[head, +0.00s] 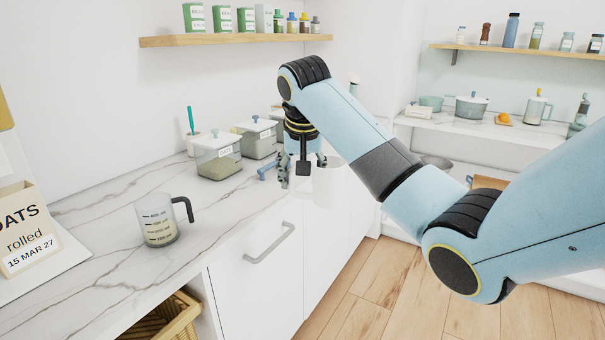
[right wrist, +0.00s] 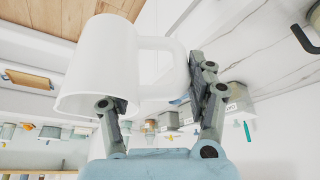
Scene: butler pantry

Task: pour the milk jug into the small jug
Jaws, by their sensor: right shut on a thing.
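A white jug (right wrist: 100,65) with a loop handle (right wrist: 160,68) is in my right gripper (right wrist: 160,98). The fingers are at the handle side of the jug, and its contents are hidden. In the head view the white jug (head: 328,178) is faint against the white cabinets, beside my right gripper (head: 303,172) at the counter's edge. A small clear jug (head: 157,222) with printed measuring marks, a dark handle and pale contents stands upright on the marble counter, left of and nearer than the gripper. The two jugs are well apart. My left gripper is not in view.
Lidded canisters (head: 218,158) stand on the counter behind and left of my right gripper. An oats packet (head: 28,232) stands at the far left. A shelf (head: 240,40) with tins and bottles is above. The counter around the clear jug is free.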

